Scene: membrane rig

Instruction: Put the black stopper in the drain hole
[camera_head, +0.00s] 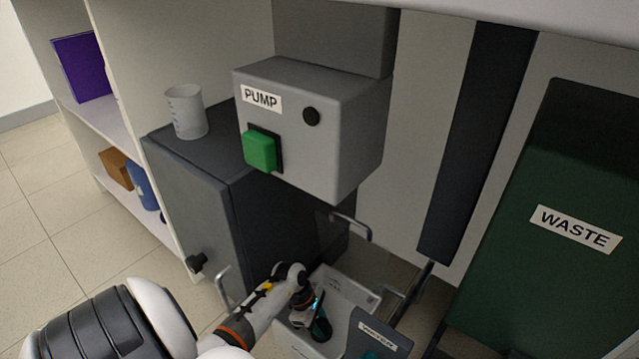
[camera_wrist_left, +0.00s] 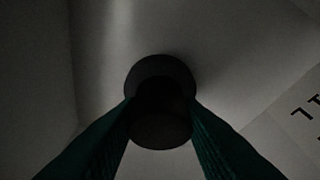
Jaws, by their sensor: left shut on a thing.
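My left gripper (camera_head: 319,326) reaches down into a light grey open tank (camera_head: 345,287) in the head view. In the left wrist view its two dark green fingers (camera_wrist_left: 161,103) are shut on the black stopper (camera_wrist_left: 161,130). The stopper shows as a dark rounded knob with a wider dark round part behind it. I cannot tell whether that wider part is the stopper's own base or the rim of the drain hole. The drain hole is not clearly visible. The tank's pale floor and walls surround the stopper.
A grey pump box (camera_head: 345,130) with a green button (camera_head: 260,150) hangs above the tank. A dark cabinet (camera_head: 195,185) carrying a beaker (camera_head: 186,112) stands to the left. A panel labelled water (camera_head: 378,332) is at the tank's right front. A green waste container (camera_head: 560,170) stands right.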

